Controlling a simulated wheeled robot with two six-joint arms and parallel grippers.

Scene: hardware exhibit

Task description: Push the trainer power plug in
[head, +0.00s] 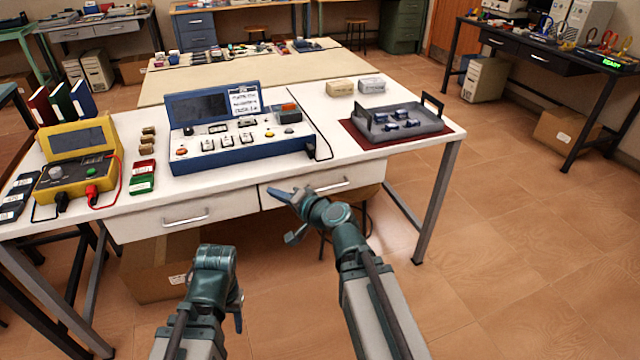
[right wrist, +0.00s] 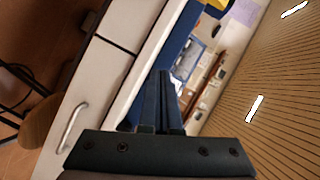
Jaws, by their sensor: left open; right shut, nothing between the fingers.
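The trainer (head: 240,147) is a blue and white console with a raised lid, on the white bench. A black power plug (head: 310,148) is at its right end, with a dark cable running from it over the bench; I cannot tell how deep it sits. My right gripper (head: 276,192) is shut and empty, in front of the bench drawers, apart from the plug. In the right wrist view its fingers (right wrist: 160,100) are together, with the trainer's blue side (right wrist: 182,35) beyond them; the plug is not discernible there. My left gripper (head: 238,320) is open, low in front of the bench.
A yellow meter (head: 75,175) with red and black leads stands left of the trainer. A grey tray (head: 400,130) lies on a dark red mat to the right. Two drawers (head: 185,212) face me. White bench top between trainer and tray is mostly clear.

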